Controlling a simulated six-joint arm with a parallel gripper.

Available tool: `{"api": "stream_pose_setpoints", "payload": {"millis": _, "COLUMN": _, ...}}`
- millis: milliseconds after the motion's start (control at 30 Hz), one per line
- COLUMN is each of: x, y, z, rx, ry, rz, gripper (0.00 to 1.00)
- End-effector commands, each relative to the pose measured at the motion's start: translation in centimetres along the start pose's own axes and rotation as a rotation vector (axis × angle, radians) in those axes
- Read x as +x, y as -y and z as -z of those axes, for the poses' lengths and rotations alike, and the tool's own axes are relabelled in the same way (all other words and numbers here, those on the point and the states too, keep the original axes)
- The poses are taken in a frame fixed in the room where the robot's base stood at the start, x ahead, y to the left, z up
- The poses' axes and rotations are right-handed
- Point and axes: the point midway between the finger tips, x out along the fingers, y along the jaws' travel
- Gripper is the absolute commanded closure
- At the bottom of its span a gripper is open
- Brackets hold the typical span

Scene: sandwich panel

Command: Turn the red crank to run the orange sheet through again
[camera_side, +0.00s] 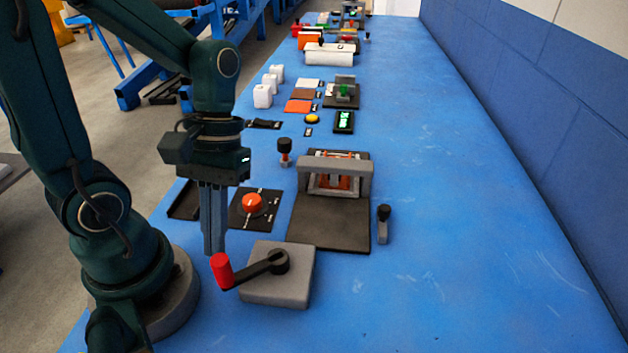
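The crank's red handle (221,271) stands upright at the left end of a black crank arm (252,270). The arm's hub sits on a grey block (275,290) at the near edge of the setup. My gripper (215,249) points straight down, its fingertips at the top of the red handle. The fingers overlap in this view, so I cannot tell whether they grip it. Orange (338,182) shows inside the grey roller frame (334,166) on a dark base; I cannot tell if it is a sheet. A flat orange sheet (298,106) lies farther back on the table.
An orange-red dial (252,203) on a black plate is behind the crank block. A black knob on a post (285,150) and a dark lever (383,222) stand near the roller frame. The blue table (470,220) is clear on the right, up to the wall.

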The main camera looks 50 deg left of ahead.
Motion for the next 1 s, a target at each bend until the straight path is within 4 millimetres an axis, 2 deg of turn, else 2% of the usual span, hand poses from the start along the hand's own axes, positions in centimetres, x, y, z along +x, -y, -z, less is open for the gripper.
{"api": "stream_pose_setpoints", "payload": {"millis": 667, "x": 1.4, "y": -3.3, "z": -3.5, "rx": 0.003, "ry": 0.000, "rz": 0.000, "gripper": 1.00}}
{"api": "stream_pose_setpoints", "payload": {"millis": 1000, "x": 1.6, "y": -5.1, "z": -4.2, "rx": -0.239, "ry": 0.000, "rz": -0.097, "gripper": 1.00}}
